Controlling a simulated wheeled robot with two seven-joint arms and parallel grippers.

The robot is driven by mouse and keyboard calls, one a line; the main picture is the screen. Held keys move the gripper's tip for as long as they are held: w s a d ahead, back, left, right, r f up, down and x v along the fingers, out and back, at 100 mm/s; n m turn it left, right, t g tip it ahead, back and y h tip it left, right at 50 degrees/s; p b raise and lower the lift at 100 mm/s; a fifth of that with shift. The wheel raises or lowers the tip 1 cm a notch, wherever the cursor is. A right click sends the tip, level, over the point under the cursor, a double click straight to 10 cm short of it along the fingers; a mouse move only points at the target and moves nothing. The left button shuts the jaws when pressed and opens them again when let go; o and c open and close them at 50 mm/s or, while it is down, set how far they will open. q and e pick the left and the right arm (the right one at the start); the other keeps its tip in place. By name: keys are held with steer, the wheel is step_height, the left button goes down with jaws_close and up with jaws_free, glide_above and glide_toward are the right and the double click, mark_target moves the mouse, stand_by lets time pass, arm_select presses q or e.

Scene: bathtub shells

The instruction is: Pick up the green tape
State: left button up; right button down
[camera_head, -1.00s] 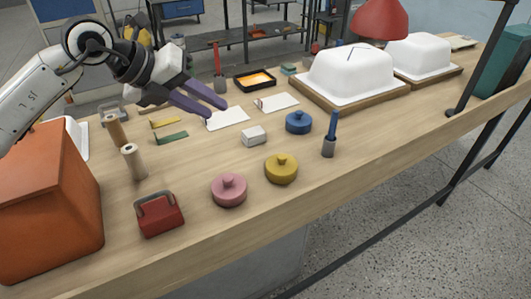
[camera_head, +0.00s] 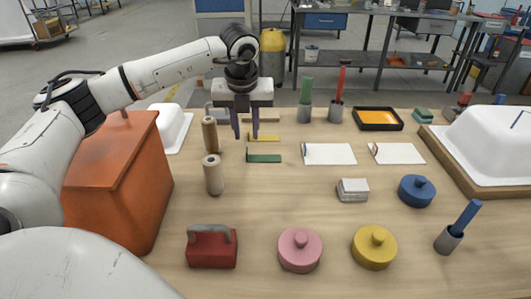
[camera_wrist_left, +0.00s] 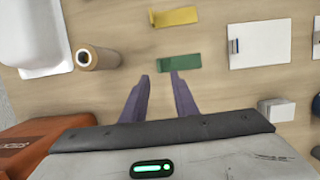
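The green tape (camera_head: 264,158) is a flat dark green strip lying on the wooden table, in front of a similar yellow strip (camera_head: 264,138). In the left wrist view the green tape (camera_wrist_left: 179,62) lies just beyond my fingertips, nearer the right finger. My left gripper (camera_head: 246,137) points down over the strips, with its two purple fingers apart and nothing between them. In the wrist view its fingers (camera_wrist_left: 160,77) are also clearly spread. I cannot tell exactly how high it is above the table. My right gripper is not in view.
Two brown rolls (camera_head: 213,175) stand left of the tape, beside an orange box (camera_head: 115,170). White sheets (camera_head: 328,153) lie to the right. A red block with a handle (camera_head: 212,248) and pink (camera_head: 300,250) and yellow (camera_head: 374,248) round lidded pieces are in front.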

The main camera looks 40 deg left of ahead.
mark_target(247, 150)
arm_select(q)
steer(key=x, duration=0.7)
steer(key=shift+w+a+f, duration=0.1)
steer(key=shift+a+f, duration=0.15)
jaws_close()
